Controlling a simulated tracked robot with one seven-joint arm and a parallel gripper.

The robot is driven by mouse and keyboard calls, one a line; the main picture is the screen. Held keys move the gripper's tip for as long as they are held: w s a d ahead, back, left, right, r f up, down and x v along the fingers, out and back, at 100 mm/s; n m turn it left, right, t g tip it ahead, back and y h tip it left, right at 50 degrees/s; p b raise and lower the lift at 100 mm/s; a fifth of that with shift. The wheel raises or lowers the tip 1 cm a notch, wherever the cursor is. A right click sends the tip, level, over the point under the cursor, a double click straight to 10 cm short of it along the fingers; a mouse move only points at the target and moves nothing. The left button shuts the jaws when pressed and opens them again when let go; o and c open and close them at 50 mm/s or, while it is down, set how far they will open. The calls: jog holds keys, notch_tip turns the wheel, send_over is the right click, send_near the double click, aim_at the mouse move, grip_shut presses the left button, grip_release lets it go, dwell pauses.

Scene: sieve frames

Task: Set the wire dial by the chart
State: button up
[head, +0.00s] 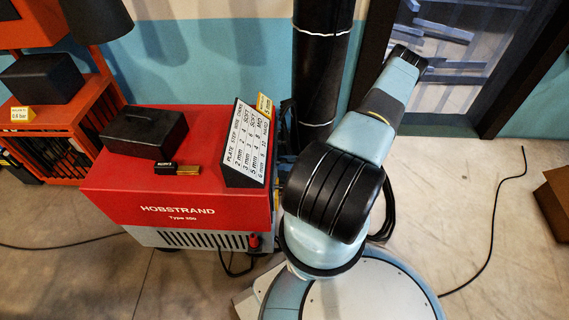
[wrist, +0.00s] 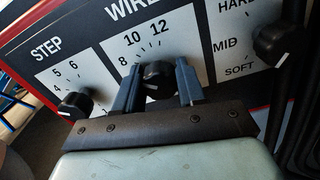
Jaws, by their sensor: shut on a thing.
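The wire dial (wrist: 157,84) is a black round knob at the centre of the wrist view, on a white scale under the word WIRE. The numbers 8, 10 and 12 show around its upper side. A pale mark shows on its lower face; I cannot tell which number it is set to. My gripper (wrist: 156,71) has its two blue-grey fingers on either side of the knob and is shut on it. The chart (head: 246,146) is a white, dark-edged board on the red machine (head: 150,208) in the head view. It has plate, step and wire columns, partly too small to read.
The step knob (wrist: 75,105) sits left of the wire dial, near 4, 5 and 6. A third knob (wrist: 280,45) sits at right by HARD, MID and SOFT. A black case (head: 145,132) and a small brass-and-black item (head: 178,168) lie on the machine.

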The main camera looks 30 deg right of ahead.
jog(key=c, duration=0.4)
jog(key=shift+o, duration=0.2)
jog(key=shift+w+n, duration=0.1)
jog(key=shift+n, duration=0.6)
jog(key=o, duration=1.1)
jog(key=shift+c, duration=0.2)
jog(key=v, duration=1.3)
jog(key=shift+s+d, duration=0.25)
jog(key=shift+d, duration=0.1)
